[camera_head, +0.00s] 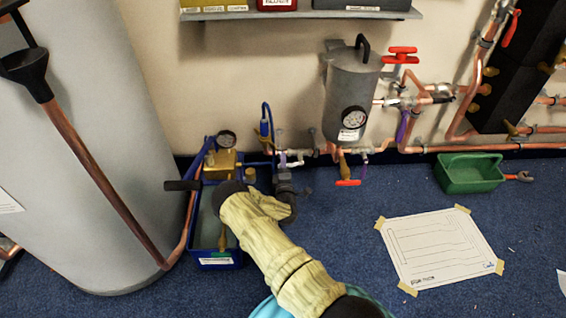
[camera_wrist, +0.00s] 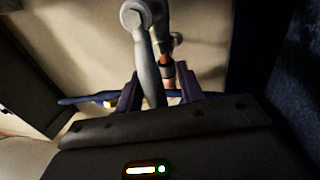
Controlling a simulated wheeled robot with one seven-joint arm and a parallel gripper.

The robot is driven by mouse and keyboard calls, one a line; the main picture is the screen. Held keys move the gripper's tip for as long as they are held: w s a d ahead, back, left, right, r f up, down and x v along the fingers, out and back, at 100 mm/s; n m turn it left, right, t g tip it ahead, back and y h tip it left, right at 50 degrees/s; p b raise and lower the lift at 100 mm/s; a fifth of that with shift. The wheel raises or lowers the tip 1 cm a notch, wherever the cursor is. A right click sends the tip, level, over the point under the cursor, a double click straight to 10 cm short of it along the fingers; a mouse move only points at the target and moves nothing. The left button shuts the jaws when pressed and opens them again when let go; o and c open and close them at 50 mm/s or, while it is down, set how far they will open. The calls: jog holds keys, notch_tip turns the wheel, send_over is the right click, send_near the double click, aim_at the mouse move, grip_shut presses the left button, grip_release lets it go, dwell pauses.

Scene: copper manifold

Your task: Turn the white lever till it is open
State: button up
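The white lever (camera_wrist: 147,55) shows in the wrist view as a pale grey-white handle. It runs down from a rounded pivot at the top into the space between my fingers. My gripper (camera_wrist: 158,90) has purple fingers standing apart, one on each side of the lever. The lever is nearer the left finger; whether it touches is unclear. In the head view my gripper (camera_head: 283,162) is at the low copper pipework left of the grey tank. There the pale lever (camera_head: 296,162) is small and partly hidden by my gripper.
A blue tub (camera_head: 214,262) with a brass pump and gauge stands close left of my gripper. A grey tank (camera_head: 349,92) with a gauge hangs to the right. A red handle (camera_head: 348,183) sits below it. A green crate (camera_head: 471,174) and taped paper sheet (camera_head: 441,247) lie right.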

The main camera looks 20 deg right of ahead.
jog(key=shift+w+r, duration=0.1)
jog(key=shift+r, duration=0.1)
notch_tip(320, 180, up, 10)
jog(key=p, duration=0.6)
jog(key=a+p+v, duration=0.1)
jog(key=p+v, duration=0.2)
jog(key=v, duration=0.7)
jog(key=a+r+p+v, duration=0.1)
jog(key=a+p+v, duration=0.1)
jog(key=v, duration=0.7)
jog(key=shift+p, duration=0.65)
dwell(1.4)
jog(key=shift+a+r, duration=0.1)
jog(key=shift+a, duration=0.05)
